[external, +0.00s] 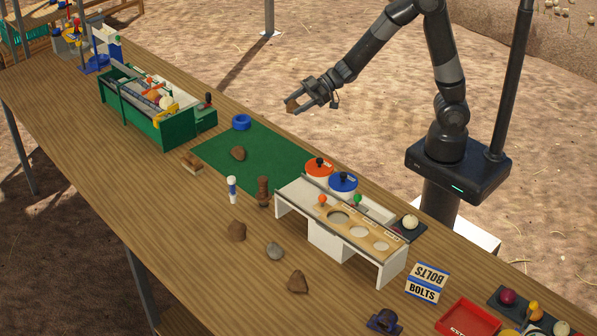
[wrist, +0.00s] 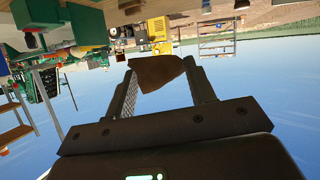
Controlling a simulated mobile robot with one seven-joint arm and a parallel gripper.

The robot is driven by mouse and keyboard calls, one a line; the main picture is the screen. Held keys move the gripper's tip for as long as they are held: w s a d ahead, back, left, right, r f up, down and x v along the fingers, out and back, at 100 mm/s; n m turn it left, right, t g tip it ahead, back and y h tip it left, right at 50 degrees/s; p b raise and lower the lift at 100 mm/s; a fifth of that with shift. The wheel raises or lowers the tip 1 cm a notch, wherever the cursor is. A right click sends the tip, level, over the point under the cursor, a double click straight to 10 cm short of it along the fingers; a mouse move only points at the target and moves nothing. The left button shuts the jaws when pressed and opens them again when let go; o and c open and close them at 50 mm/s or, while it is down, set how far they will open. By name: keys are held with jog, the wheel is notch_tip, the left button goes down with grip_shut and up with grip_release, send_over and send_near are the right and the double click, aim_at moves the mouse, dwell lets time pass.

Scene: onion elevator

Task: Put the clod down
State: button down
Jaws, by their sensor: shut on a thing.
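A brown clod (wrist: 157,72) is held between the two fingers of my gripper (wrist: 160,88) in the wrist view. In the external view my gripper (external: 298,104) holds the clod (external: 291,105) in the air, above and beyond the far edge of the table as seen here.
A green machine (external: 150,110) stands left of the mat. A white stand with round holes (external: 340,226) stands right of it, beside orange (external: 319,167) and blue (external: 343,182) lidded pots. The left front tabletop (external: 110,160) is clear.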

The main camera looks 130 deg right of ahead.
jog(key=s+d+f, duration=0.2)
jog(key=s+d, duration=0.2)
jog(key=s, duration=0.6)
send_over(292, 156)
jog(key=shift+h, duration=0.3)
notch_tip(292, 156, down, 12)
jog(key=shift+f, duration=1.95)
jog(key=shift+f, duration=0.1)
jog(key=c, duration=0.6)
grip_release()
